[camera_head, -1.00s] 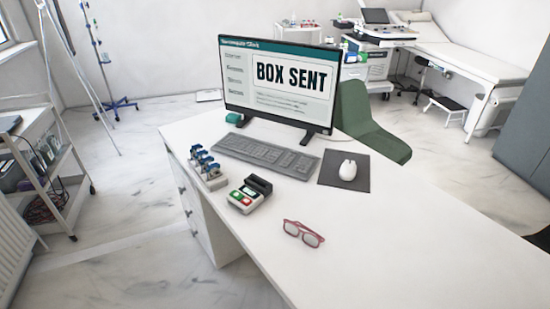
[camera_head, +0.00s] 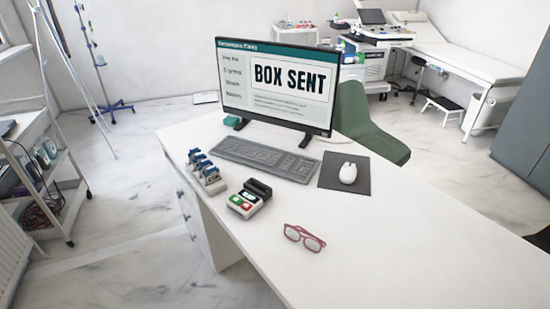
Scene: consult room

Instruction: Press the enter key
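A grey keyboard (camera_head: 265,158) lies on the white desk (camera_head: 385,225), in front of the monitor (camera_head: 277,84). The monitor shows "BOX SENT" in large dark letters. The keyboard's single keys are too small to tell apart, so I cannot pick out the enter key. Neither of my grippers shows in the head view.
A white mouse (camera_head: 348,173) sits on a dark mat (camera_head: 330,171) right of the keyboard. A small card terminal (camera_head: 249,198), a rack with blue-topped items (camera_head: 206,172) and red glasses (camera_head: 304,238) lie nearer. A green chair (camera_head: 372,125) stands behind. The desk's right part is clear.

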